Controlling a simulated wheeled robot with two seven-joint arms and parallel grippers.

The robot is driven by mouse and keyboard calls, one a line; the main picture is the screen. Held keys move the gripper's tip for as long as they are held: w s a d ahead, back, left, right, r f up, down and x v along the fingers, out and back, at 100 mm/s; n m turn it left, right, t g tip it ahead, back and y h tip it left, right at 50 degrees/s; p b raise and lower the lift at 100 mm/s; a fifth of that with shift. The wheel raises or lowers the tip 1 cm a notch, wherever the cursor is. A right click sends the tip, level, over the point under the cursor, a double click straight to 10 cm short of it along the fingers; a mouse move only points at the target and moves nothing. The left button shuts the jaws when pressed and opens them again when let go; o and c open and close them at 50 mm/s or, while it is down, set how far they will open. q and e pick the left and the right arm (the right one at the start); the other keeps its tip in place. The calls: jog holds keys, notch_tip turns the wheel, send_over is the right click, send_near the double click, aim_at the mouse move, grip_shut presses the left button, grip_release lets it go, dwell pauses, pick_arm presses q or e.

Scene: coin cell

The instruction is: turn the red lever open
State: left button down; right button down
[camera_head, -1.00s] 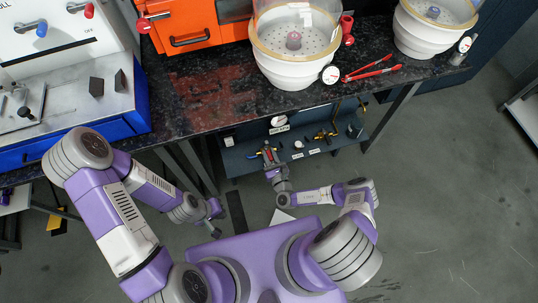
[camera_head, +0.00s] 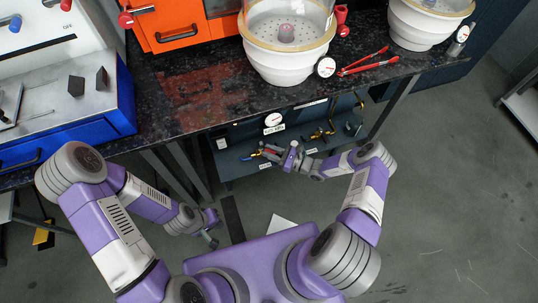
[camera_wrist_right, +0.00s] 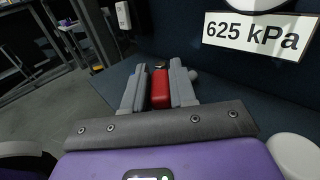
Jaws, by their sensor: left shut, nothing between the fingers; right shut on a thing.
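The red lever (camera_wrist_right: 160,90) sits between the two grey fingers of my right gripper (camera_wrist_right: 158,88) in the right wrist view. The fingers are shut on it, one on each side. In the head view my right gripper (camera_head: 274,151) is low over the shelf under the dark counter and points left. The lever's ends and pivot are largely hidden there by the gripper. My left gripper (camera_head: 212,240) hangs low at the left of my base, shut and empty, away from the shelf.
A label reading 625 kPa (camera_wrist_right: 258,34) is beside my right gripper, below a gauge (camera_head: 273,120). Brass and yellow fittings (camera_head: 322,133) stand to the right on the shelf (camera_head: 235,168). The dark counter (camera_head: 215,100) overhangs it. Open floor lies to the right.

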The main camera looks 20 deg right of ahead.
jog(key=shift+w+d+f+n+g+y, duration=0.1)
jog(key=shift+d+n+g+y, duration=0.05)
jog(key=shift+n+g+y, duration=0.4)
jog(key=c, duration=1)
grip_release()
jog(key=p+v, duration=0.1)
jog(key=v, duration=0.6)
jog(key=shift+d, duration=0.25)
jog(key=shift+c, duration=0.5)
